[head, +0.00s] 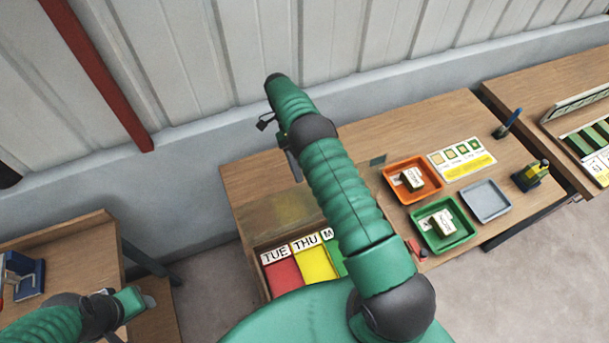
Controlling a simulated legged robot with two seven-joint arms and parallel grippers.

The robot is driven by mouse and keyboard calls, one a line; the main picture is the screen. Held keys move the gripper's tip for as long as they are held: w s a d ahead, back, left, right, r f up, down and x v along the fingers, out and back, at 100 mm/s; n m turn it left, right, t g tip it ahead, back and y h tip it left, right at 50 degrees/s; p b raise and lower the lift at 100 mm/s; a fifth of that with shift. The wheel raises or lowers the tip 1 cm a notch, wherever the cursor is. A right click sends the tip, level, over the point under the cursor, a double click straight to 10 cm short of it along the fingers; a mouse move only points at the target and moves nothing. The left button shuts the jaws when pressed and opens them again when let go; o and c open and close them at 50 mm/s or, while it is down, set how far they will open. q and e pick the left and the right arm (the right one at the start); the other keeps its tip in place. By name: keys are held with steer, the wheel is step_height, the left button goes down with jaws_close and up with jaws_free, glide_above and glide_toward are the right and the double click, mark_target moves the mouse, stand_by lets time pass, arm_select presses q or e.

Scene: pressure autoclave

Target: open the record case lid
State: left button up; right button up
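A case with coloured cards (283,276) marked TUE, THU and a partly hidden M sits at the front left of the middle table. A faint yellowish see-through panel (292,209) shows just behind the cards; I cannot tell whether it is the lid or how far it is raised. My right arm crosses in front of the case and hides its right part. Dark gripper-like parts (282,141) show beside that arm, above the back of the table; their fingers are unclear. My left gripper (148,300) is at lower left, over the left table's edge, well apart from the case.
A wall stands behind.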

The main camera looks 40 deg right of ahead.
steer(key=s+a+r+b, duration=0.1)
steer(key=s+a+r, duration=0.1)
steer(key=s+a, duration=0.2)
steer(key=s+a+r, duration=0.3)
steer(key=s+a, duration=0.2)
steer(key=s, duration=0.4)
steer(key=shift+b, duration=0.35)
steer(key=shift+f, duration=0.1)
steer(key=shift+s, duration=0.1)
